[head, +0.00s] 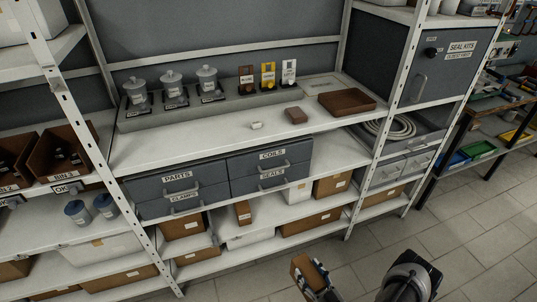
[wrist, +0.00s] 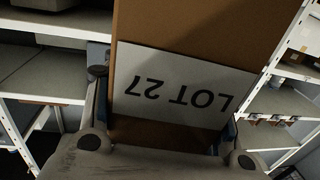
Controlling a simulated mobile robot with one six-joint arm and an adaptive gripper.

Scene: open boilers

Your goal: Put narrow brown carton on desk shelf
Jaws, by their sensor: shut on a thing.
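My gripper (head: 318,278) is at the bottom of the head view, in front of the shelving and above the tiled floor. It is shut on a narrow brown carton (head: 301,272). In the wrist view the brown carton (wrist: 190,28) stands between the fingers, with a white label reading "LOT 27" upside down. The desk shelf (head: 200,147) is the wide white worktop at mid height in the head view. The carton is apart from it, nearer to me. The carton's far side is hidden.
A small brown box (head: 296,115), a small white item (head: 256,125) and a brown tray (head: 347,101) lie on the worktop. The worktop's left and front parts are clear. White uprights (head: 381,122) flank it.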

